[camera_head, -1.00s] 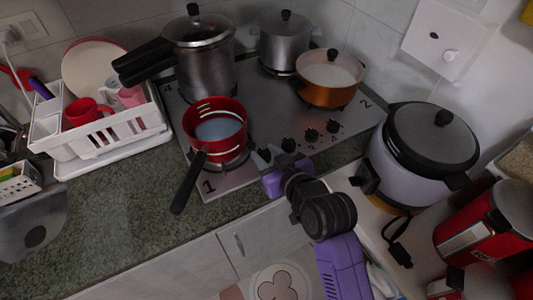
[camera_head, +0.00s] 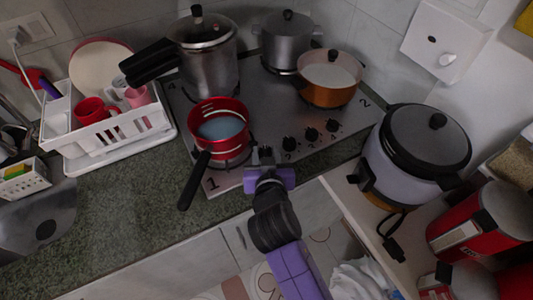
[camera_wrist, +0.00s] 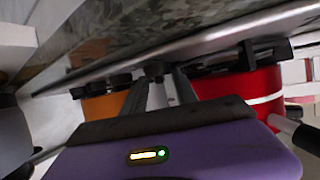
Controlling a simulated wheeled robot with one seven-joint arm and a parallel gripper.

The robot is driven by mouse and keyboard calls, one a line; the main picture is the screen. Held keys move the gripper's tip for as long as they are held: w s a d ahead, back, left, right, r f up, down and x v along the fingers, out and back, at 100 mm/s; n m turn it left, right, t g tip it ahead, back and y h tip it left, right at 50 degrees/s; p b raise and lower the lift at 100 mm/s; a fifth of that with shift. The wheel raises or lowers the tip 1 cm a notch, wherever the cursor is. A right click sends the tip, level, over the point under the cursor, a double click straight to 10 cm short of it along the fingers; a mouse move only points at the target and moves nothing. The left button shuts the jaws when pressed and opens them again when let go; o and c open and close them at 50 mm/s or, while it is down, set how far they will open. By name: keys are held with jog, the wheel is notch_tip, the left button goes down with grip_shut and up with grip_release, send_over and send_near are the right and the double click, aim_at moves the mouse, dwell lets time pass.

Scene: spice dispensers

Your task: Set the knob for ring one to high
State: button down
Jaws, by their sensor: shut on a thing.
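The stove (camera_head: 262,103) has a row of black knobs along its front edge, and a "1" is printed at its front left corner. My gripper (camera_head: 265,155) is at the left end of this row, where the ring one knob sits; the fingers largely hide that knob in the head view. In the wrist view, my gripper (camera_wrist: 160,82) has its fingers closed around a small dark knob (camera_wrist: 155,68). The knob's pointer and setting cannot be read. A red pan (camera_head: 222,148) stands on the front left ring, just behind my gripper.
The red pan's black handle (camera_head: 194,181) sticks out over the counter to the left of my gripper. Other knobs (camera_head: 290,144) lie close on the right. An orange pot (camera_head: 329,94) and a rice cooker (camera_head: 425,150) stand farther right.

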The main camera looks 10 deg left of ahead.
jog(key=shift+s+a+f+m+h+b, duration=0.1)
jog(key=shift+f+m+h+b, duration=0.2)
jog(key=shift+f+h, duration=0.1)
jog(key=shift+r+m+h, duration=0.25)
jog(key=shift+m+h, duration=0.05)
jog(key=c, duration=1)
grip_release()
jog(key=shift+r, duration=0.1)
jog(key=shift+o, duration=0.2)
jog(key=shift+b+v, duration=0.6)
jog(key=shift+v, duration=3.25)
